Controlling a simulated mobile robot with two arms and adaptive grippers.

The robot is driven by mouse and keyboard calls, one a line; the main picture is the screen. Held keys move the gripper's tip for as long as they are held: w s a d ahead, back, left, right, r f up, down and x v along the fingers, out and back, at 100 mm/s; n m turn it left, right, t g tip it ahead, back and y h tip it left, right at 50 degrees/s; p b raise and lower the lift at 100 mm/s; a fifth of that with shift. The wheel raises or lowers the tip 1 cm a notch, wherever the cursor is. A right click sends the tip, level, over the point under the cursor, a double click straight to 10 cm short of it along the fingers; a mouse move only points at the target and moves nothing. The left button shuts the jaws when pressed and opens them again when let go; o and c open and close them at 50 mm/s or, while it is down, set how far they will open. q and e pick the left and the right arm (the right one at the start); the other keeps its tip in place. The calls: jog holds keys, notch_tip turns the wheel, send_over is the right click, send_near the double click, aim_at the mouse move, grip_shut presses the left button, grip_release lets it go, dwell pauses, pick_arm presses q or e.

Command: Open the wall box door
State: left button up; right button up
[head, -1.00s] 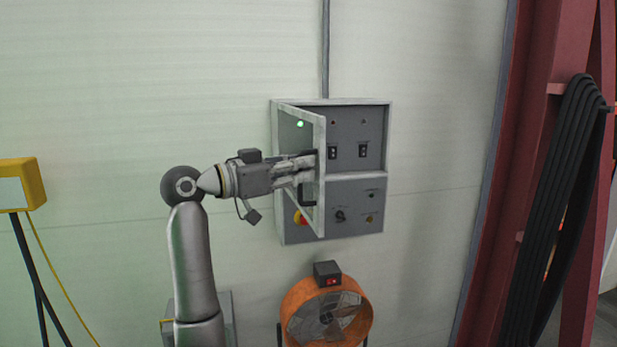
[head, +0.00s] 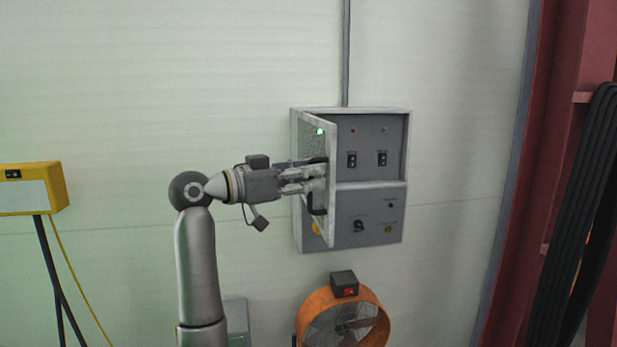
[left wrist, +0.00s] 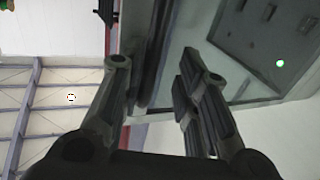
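The grey wall box (head: 370,215) is on the pale wall, with switches, lamps and knobs on its face. Its light-framed door with a see-through pane (head: 331,150) is hinged at the left and stands swung well out. A dark handle (head: 317,211) is on the door. My left gripper (head: 322,176) is at the door's free edge, just above the handle's lower part. In the left wrist view, its fingers (left wrist: 160,68) are spread apart, with the door's frame (left wrist: 150,55) between and beyond them. Whether they touch it is unclear. My right gripper is not in view.
An orange fan (head: 345,318) stands below the box. A yellow box on a stand (head: 32,188) is at the left. A red steel column (head: 535,200) with black cables (head: 575,215) stands at the right. The wall between box and column is clear.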

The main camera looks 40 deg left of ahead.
pick_arm(q)
jog(key=shift+s+d+r, duration=0.1)
jog(key=shift+d+r, duration=0.1)
jog(key=shift+d, duration=0.05)
jog(key=shift+s, duration=0.15)
jog(key=v, duration=1.1)
jog(key=shift+s+a+f, duration=0.2)
jog(key=shift+s, duration=0.1)
jog(key=shift+w, duration=0.1)
